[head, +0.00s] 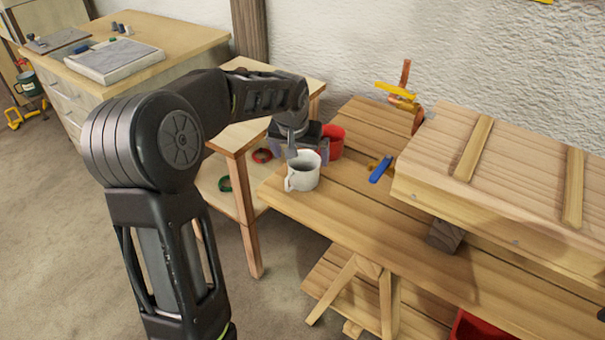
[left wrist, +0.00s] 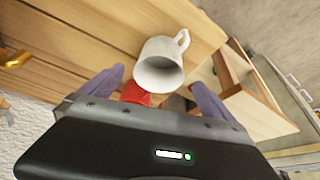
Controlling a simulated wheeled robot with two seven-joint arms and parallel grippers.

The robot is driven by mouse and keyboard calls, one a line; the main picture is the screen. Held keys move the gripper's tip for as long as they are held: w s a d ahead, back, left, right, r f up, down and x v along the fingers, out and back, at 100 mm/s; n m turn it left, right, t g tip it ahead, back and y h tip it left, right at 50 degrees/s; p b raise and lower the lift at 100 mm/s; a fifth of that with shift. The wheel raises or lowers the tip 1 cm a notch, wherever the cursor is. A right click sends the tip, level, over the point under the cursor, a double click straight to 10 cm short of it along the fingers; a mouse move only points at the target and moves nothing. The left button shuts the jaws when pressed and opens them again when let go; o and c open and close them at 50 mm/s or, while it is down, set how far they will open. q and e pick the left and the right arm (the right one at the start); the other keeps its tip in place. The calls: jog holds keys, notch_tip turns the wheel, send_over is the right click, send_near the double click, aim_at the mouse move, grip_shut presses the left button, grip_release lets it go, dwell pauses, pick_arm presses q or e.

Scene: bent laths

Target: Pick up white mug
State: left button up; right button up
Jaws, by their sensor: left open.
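The white mug (head: 303,172) stands upright near the left end of the wooden bench, its handle toward the left front in the head view. In the left wrist view the white mug (left wrist: 160,66) lies ahead of the fingers, its open mouth facing the camera. My left gripper (head: 306,150) is open just above and behind the mug's rim, with a finger over the mouth in the head view. In the left wrist view the left gripper's fingers (left wrist: 152,88) are spread wide with nothing held between them. My right gripper is not in view.
A red mug or pot (head: 331,142) stands right behind the white mug, partly hidden. A blue-handled clamp (head: 381,169) lies to the right, beside a large wooden box (head: 500,165). A small side table (head: 236,140) stands left of the bench (head: 345,217).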

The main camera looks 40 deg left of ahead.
aim_at(304, 162)
pick_arm(q)
jog(key=x, duration=0.5)
jog(key=shift+w+p, duration=0.15)
jog(key=shift+p, duration=0.2)
jog(key=shift+c, duration=0.2)
jog(key=c, duration=1.4)
notch_tip(304, 162, up, 10)
dwell(0.8)
